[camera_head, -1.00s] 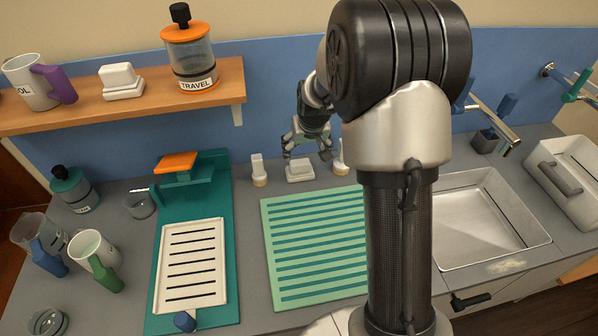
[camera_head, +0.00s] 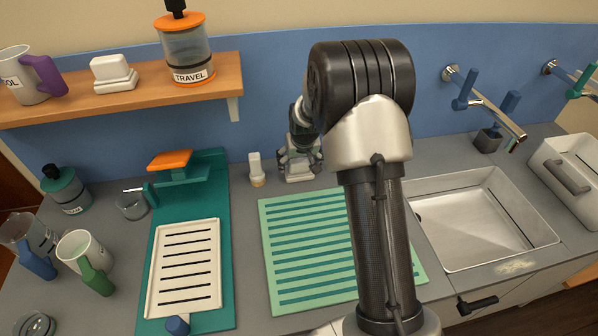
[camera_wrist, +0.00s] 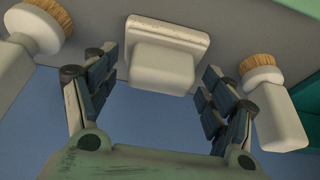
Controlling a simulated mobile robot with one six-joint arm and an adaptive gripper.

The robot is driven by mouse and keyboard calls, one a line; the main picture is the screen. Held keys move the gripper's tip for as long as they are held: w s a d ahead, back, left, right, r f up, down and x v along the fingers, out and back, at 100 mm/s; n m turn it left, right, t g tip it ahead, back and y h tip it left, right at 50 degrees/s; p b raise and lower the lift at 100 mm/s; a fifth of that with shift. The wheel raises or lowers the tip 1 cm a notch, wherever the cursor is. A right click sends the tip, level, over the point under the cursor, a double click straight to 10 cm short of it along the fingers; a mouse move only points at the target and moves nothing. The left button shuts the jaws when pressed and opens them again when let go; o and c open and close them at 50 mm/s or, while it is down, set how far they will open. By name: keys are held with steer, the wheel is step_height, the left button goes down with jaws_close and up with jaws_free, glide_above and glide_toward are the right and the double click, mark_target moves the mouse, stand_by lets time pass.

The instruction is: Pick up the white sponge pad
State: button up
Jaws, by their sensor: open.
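The white sponge pad (camera_wrist: 162,62) is a pale block with a wider base, standing on the grey counter by the blue back wall. In the head view the pad (camera_head: 297,176) is partly hidden behind my gripper (camera_head: 298,160). In the wrist view my gripper (camera_wrist: 160,105) is open, with one finger on each side of the pad. Gaps show between the fingers and the pad, so it is not held.
A white-handled brush (camera_wrist: 275,105) and another brush (camera_wrist: 35,38) stand close on either side. A green striped mat (camera_head: 310,245) lies in front. A similar white block (camera_head: 113,74) sits on the wooden shelf (camera_head: 130,98). A sink (camera_head: 480,225) is at the right.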

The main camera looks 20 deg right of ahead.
mark_target(299, 161)
steer(key=shift+r, duration=0.1)
steer(key=shift+c, duration=0.2)
steer(key=c, duration=1.1)
step_height(299, 161, up, 20)
steer(key=p, duration=0.6)
